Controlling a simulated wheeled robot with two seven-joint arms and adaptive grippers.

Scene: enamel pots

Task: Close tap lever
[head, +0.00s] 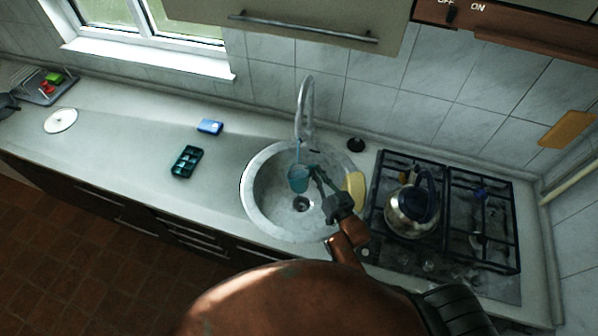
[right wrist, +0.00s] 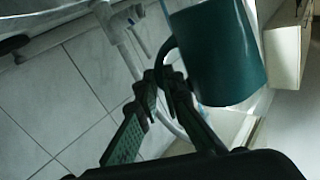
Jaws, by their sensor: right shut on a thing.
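The curved metal tap (head: 304,103) stands behind the round sink (head: 251,196) in the head view. A thin bluish stream of water runs from its spout into a teal mug (head: 298,181), which is held above the basin. I cannot clearly make out the tap lever in the head view; pale tap parts (right wrist: 127,28) show in the right wrist view. My right gripper (head: 315,173) is shut on the mug's handle. In the right wrist view its fingertips (right wrist: 165,84) pinch the handle beside the mug body (right wrist: 222,55). My left gripper is not in view.
A yellow sponge-like thing (head: 355,187) lies at the sink's right edge. A kettle (head: 408,215) stands on the gas hob to the right. A dark ice-tray-like thing (head: 187,162) and a blue box (head: 209,126) lie left of the sink. The counter further left is mostly clear.

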